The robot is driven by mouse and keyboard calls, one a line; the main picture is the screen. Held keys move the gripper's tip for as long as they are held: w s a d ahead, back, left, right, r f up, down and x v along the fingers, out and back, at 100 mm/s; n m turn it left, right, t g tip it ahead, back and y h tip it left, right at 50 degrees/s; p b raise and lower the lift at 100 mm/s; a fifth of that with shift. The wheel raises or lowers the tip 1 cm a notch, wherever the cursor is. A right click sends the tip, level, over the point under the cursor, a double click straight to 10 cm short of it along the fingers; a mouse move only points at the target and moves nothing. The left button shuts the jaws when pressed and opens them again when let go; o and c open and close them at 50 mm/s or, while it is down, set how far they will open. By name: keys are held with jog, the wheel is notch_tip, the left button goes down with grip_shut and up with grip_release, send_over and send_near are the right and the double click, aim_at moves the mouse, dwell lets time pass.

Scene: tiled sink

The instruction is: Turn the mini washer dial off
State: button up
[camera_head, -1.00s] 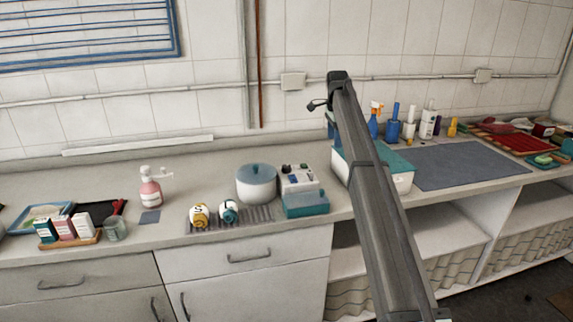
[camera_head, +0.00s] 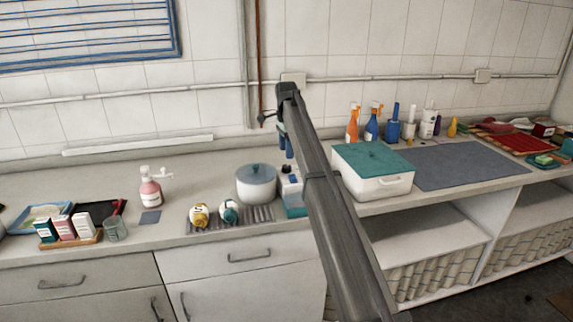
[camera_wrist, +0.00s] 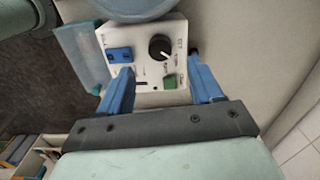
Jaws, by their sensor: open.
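The mini washer is a white drum with a blue lid (camera_head: 256,181) and a white control box (camera_head: 289,181) at its right, mostly hidden behind my arm in the head view. In the wrist view its control panel (camera_wrist: 146,72) carries a round black dial (camera_wrist: 159,47), a blue switch (camera_wrist: 119,55) and a green button (camera_wrist: 170,82). The dial's white mark points to the lower right. My gripper (camera_wrist: 162,85) is open, its two blue fingers either side of the panel's lower part. The dial lies beyond the fingertips, not gripped. My gripper (camera_head: 286,145) also shows above the box in the head view.
A teal tray (camera_head: 295,211) is at the box's front. A white bin with a teal lid (camera_head: 372,164) stands to the right. The counter on the left has bare room.

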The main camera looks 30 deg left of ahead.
aim_at(287, 166)
notch_tip(287, 166, down, 7)
jog(key=shift+r, duration=0.15)
jog(key=shift+c, duration=0.4)
jog(key=c, duration=1)
jog(key=n, duration=0.3)
jog(key=shift+n, duration=0.3)
jog(key=n, duration=0.4)
jog(key=shift+n, duration=0.3)
